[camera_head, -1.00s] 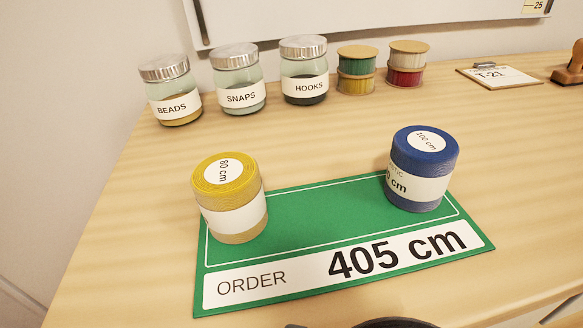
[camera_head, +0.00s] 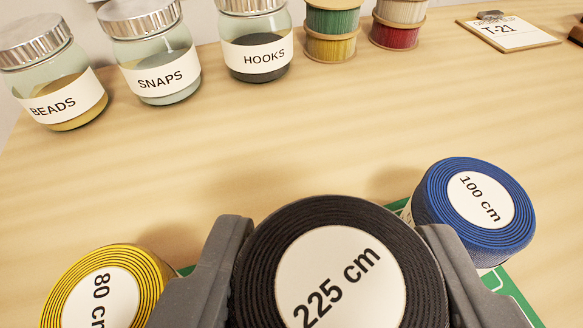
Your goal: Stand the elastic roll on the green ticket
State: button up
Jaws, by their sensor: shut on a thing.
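My gripper (camera_head: 335,265) is shut on a black elastic roll (camera_head: 265,265) labelled 225 cm, its top face toward the camera. The roll is over or at the green ticket (camera_head: 515,295), most of which it and my gripper hide. I cannot tell whether the roll's base touches the ticket. A yellow roll (camera_head: 62,300) labelled 80 cm stands left of my gripper, cut by the lower edge. A blue roll (camera_head: 436,205) labelled 100 cm stands at the ticket's right side, close to my right finger.
Jars of beads (camera_head: 55,85), snaps (camera_head: 150,60) and hooks (camera_head: 255,35) stand at the back left. Stacked thread spools (camera_head: 331,20) stand right of them, and a clipboard (camera_head: 510,32) lies at the back right. The tabletop (camera_head: 250,140) between is clear.

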aim_at(309, 275)
jog(key=shift+w+a, duration=0.15)
jog(key=shift+w, duration=0.95)
jog(key=shift+f+b, duration=0.3)
jog(key=shift+f, duration=1.45)
jog(key=shift+f, duration=0.1)
jog(key=o, duration=0.7)
jog(key=v, duration=1.2)
jog(key=shift+p, duration=0.35)
